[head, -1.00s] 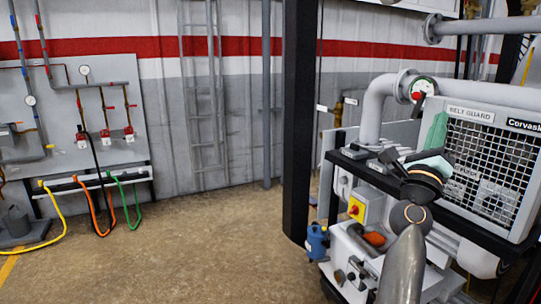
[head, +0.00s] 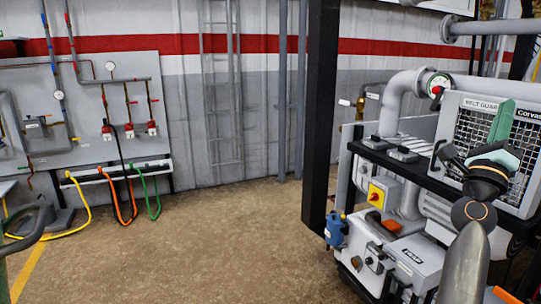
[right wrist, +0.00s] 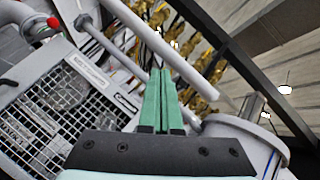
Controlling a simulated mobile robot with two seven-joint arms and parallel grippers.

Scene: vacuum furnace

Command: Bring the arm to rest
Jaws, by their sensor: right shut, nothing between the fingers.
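My right gripper (head: 503,120) shows at the right of the head view, in front of the belt guard (head: 478,104). Its green fingers point upward, and my grey arm rises to it from the bottom edge. In the right wrist view, the two green fingers (right wrist: 160,100) lie side by side, shut with nothing between them. They overlap pipes and the grille in the picture; no contact can be made out. My left gripper is not in view.
The pump unit's black frame (head: 420,169) and a grey pipe (head: 392,100) stand close by the right arm. A black post (head: 320,110) stands left of them. Coloured hoses hang below the wall panel (head: 85,100).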

